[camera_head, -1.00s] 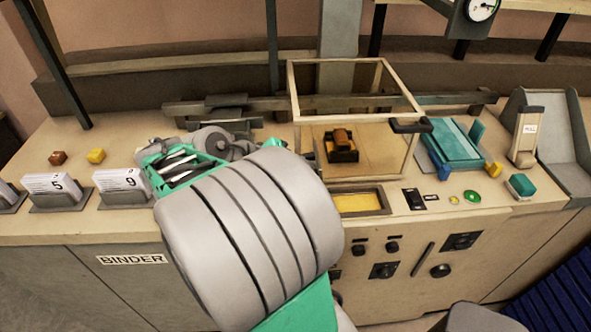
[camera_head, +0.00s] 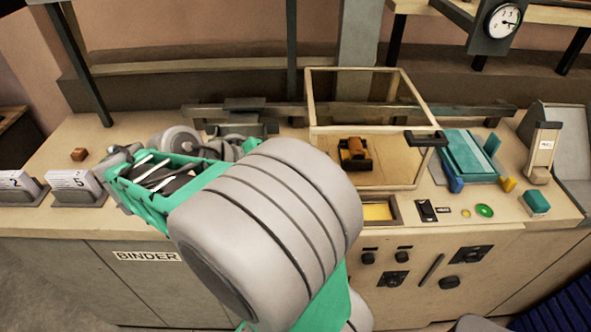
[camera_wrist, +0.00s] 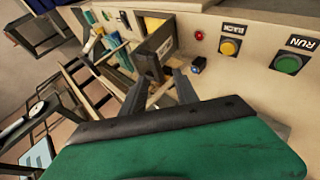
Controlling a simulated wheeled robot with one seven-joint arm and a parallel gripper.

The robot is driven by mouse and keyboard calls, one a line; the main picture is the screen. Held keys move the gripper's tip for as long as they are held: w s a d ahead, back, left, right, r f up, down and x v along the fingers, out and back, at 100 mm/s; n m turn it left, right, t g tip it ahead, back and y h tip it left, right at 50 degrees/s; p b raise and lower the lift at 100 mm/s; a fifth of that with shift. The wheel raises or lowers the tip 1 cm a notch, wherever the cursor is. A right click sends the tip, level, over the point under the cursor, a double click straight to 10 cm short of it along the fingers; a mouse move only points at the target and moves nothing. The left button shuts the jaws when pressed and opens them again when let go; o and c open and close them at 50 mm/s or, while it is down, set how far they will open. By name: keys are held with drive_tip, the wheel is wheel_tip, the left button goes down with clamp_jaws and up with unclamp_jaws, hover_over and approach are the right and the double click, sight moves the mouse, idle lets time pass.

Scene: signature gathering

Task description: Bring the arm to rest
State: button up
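My arm fills the middle of the head view, with a big grey ribbed joint and a green open-frame link reaching left over the bench. My gripper is not clearly visible there. In the wrist view my gripper (camera_wrist: 161,88) shows two dark fingers apart beyond a black bar and green body. Nothing is seen held between them. Beyond the fingers is the panel side of a machine, with a yellow BACK button (camera_wrist: 229,47) and a green RUN button (camera_wrist: 288,64).
The binder bench (camera_head: 480,205) spans the head view. A clear-walled box frame (camera_head: 312,120) stands on it, with a teal press block (camera_head: 468,153) to its right. A gauge (camera_head: 503,20) hangs at upper right.

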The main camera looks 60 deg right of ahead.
idle(0.3)
drive_tip(key=w+a+f+n+t+y, duration=0.3)
drive_tip(key=w+a+f+t+y, duration=0.2)
drive_tip(key=w+a+f, duration=0.65)
drive_tip(key=a+r+n+t+y+b, duration=0.1)
drive_tip(key=a+n+t+y, duration=0.1)
drive_tip(key=a, duration=0.6)
drive_tip(key=w+a+r+n+t+y+b, duration=0.1)
drive_tip(key=a+n, duration=0.3)
drive_tip(key=a, duration=0.4)
drive_tip(key=shift+w+r+t+y+b, duration=0.15)
drive_tip(key=shift+r+t+y+b, duration=0.45)
drive_tip(key=shift+r+t+b, duration=0.15)
